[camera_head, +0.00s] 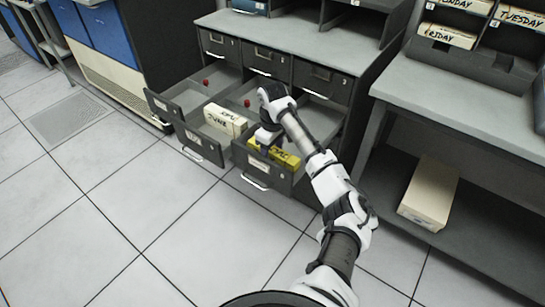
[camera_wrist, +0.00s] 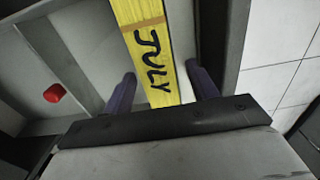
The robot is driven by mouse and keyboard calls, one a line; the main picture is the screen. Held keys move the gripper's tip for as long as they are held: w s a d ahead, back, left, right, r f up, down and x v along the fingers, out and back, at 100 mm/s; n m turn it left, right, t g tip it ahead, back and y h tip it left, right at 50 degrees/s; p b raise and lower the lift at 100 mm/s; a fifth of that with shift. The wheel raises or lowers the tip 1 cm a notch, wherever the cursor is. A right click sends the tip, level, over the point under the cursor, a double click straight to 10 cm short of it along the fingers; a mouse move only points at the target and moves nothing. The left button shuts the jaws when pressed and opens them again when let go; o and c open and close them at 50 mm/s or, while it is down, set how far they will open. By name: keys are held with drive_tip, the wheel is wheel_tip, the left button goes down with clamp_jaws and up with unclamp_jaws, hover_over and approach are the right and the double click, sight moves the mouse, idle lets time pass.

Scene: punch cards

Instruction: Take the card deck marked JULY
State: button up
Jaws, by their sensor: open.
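The yellow card deck marked JULY (camera_wrist: 154,55) lies in an open drawer, with its black lettering clear in the wrist view. In the head view the yellow deck (camera_head: 283,157) shows partly behind my arm, in the right-hand open drawer (camera_head: 256,170). My gripper (camera_wrist: 162,90) is open over the deck, with one finger on each side of it and a gap visible at both sides. In the head view my gripper (camera_head: 265,138) reaches down into this drawer, and its fingertips are hard to make out.
A cream deck marked JUNE (camera_head: 222,120) lies in the open drawer to the left. Another open drawer (camera_head: 165,107) is farther left. Red knobs show inside the drawers, one of them (camera_wrist: 54,93) near my gripper. A cream box (camera_head: 428,193) sits on the lower shelf at right.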

clamp_jaws()
idle(0.4)
drive_tip(key=shift+r, duration=0.1)
